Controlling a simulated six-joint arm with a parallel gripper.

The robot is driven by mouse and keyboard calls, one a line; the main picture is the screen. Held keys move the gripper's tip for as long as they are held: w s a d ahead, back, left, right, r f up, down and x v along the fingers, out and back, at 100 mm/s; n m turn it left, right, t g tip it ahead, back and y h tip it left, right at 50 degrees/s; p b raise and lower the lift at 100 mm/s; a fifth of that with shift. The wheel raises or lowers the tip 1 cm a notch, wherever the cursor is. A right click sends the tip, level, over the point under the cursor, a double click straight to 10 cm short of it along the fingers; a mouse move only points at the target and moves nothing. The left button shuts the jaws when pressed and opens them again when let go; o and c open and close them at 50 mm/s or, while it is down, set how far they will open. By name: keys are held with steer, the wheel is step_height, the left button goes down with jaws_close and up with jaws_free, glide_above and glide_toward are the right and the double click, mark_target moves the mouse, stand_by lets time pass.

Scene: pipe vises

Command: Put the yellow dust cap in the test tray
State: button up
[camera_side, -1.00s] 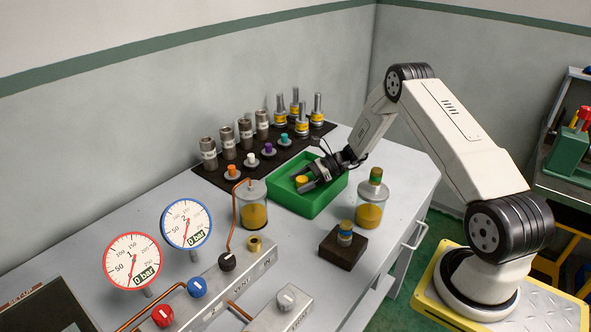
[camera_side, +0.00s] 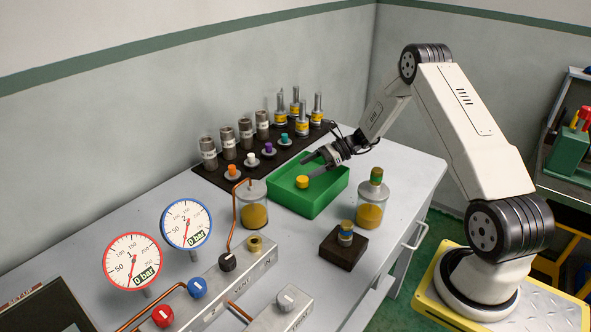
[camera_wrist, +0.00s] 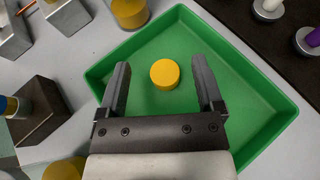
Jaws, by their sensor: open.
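The yellow dust cap (camera_side: 302,181) lies on the floor of the green test tray (camera_side: 330,196). In the wrist view the cap (camera_wrist: 165,74) sits inside the tray (camera_wrist: 262,112), apart from its walls. My gripper (camera_side: 311,166) is open and empty, above the tray and a little behind the cap in the side view. In the wrist view the open fingers of my gripper (camera_wrist: 162,72) point toward the cap, one on each side, and do not touch it.
A black mat (camera_side: 209,172) with grey fittings and small coloured caps lies behind the tray. Glass jars with yellow contents (camera_side: 254,212) (camera_side: 370,212) stand left and right of the tray. A dark block (camera_side: 343,250) holding a fitting stands in front.

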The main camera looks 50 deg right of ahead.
steer(key=shift+r, duration=1.75)
steer(key=s+a+r+n+g+h, duration=0.2)
steer(key=s+a+n+h, duration=0.3)
steer(key=s+a+n, duration=0.4)
steer(key=s+a+r+n+g+h, duration=0.2)
steer(key=s+a+n+h, duration=0.4)
steer(key=s+a+n, duration=0.4)
steer(key=n+g, duration=0.1)
steer(key=n, duration=0.5)
